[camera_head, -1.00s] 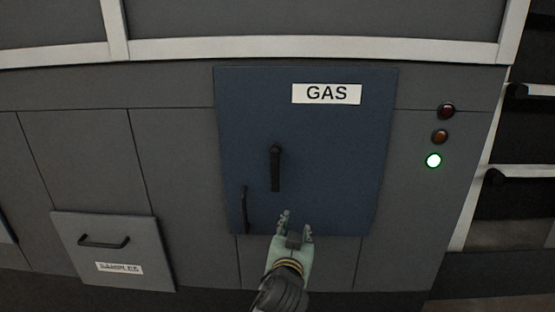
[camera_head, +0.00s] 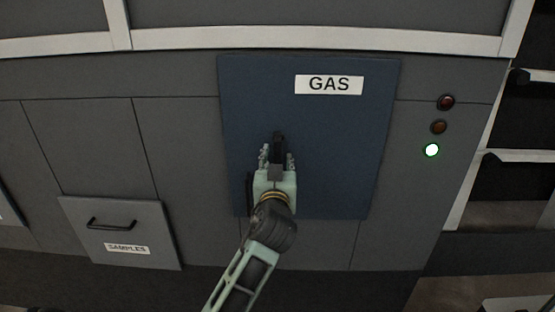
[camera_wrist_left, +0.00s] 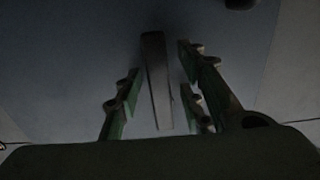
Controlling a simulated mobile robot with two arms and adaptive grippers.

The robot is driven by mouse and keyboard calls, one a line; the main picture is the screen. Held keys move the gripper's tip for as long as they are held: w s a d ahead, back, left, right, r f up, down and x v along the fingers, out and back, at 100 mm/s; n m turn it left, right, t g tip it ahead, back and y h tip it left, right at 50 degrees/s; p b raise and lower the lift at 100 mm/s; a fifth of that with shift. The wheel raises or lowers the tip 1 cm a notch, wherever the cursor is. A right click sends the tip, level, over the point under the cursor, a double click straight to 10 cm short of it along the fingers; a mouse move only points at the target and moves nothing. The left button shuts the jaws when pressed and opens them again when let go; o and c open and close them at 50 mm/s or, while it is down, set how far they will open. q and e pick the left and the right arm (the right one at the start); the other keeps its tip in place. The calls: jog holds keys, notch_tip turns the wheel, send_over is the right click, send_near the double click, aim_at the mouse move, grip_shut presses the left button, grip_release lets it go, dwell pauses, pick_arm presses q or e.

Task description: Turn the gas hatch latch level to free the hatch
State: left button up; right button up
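The blue gas hatch (camera_head: 340,150) carries a white GAS label (camera_head: 329,84). Its black latch lever (camera_head: 279,138) hangs upright, pointing down; most of it is hidden behind my left gripper in the head view. My left gripper (camera_head: 277,158) is open, with its fingers on either side of the lever. In the left wrist view the lever (camera_wrist_left: 157,85) stands between the open fingers (camera_wrist_left: 160,88), with gaps on both sides. My right gripper is not in view.
The SAMPLES drawer (camera_head: 121,232) with a black handle is at the lower left. Indicator lamps are right of the hatch; the lowest lamp (camera_head: 432,150) glows green. A pale rail (camera_head: 320,40) runs above. Dark shelving (camera_head: 515,185) is at the right.

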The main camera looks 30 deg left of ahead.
pick_arm(q)
grip_shut()
dwell(0.3)
dwell(0.3)
